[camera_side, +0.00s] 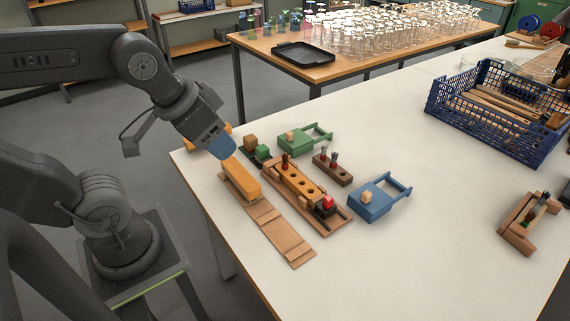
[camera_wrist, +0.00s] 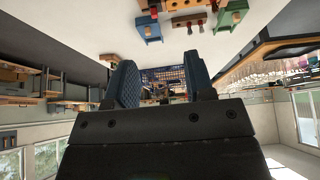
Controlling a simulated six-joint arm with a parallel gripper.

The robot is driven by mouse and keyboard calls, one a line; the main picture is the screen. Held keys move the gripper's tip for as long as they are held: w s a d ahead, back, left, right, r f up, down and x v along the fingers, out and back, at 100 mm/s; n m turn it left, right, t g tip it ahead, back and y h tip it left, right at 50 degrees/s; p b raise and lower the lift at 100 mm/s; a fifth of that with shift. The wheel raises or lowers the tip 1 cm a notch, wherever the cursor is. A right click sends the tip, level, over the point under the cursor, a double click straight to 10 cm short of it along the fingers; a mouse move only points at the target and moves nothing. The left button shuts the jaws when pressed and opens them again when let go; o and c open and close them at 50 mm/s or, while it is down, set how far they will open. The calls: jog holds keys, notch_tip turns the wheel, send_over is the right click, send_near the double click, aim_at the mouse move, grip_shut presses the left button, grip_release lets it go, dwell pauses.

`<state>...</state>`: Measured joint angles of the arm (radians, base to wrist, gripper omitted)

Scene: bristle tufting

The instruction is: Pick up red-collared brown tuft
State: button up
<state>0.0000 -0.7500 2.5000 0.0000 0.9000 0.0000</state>
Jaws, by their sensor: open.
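A dark brown tuft with a red collar (camera_side: 285,162) stands upright at the far end of an orange-brown block with holes (camera_side: 298,183). Two grey-dark tufts (camera_side: 334,158) stand in a small dark brown block (camera_side: 332,172) to its right; their collar colours are hard to tell. My gripper (camera_side: 222,146), with blue fingers, is left of the holed block, above the end of a yellow-orange piece. It is apart from the tuft. In the wrist view the fingers stand apart with nothing between them (camera_wrist: 160,76). The brown tuft cannot be made out in that view.
The yellow-orange piece (camera_side: 240,180) lies on a wooden board (camera_side: 283,241). A green fixture (camera_side: 298,139) and a blue fixture (camera_side: 370,203) flank the blocks. A red piece (camera_side: 327,202) sits at the near end. A blue crate (camera_side: 480,101) stands farther right; the table between is clear.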

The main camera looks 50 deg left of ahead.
jog(key=n+g+y, duration=0.3)
jog(key=n+g, duration=0.1)
jog(key=n, duration=0.9)
send_over(285, 154)
jog(key=s+d, duration=0.2)
jog(key=d, duration=0.1)
notch_tip(285, 154, down, 14)
jog(key=shift+n, duration=0.3)
jog(key=x, duration=0.7)
jog(key=shift+w+f, duration=0.2)
jog(key=shift+f, duration=0.1)
jog(key=shift+x, duration=2.95)
jog(key=shift+c, duration=0.2)
grip_shut()
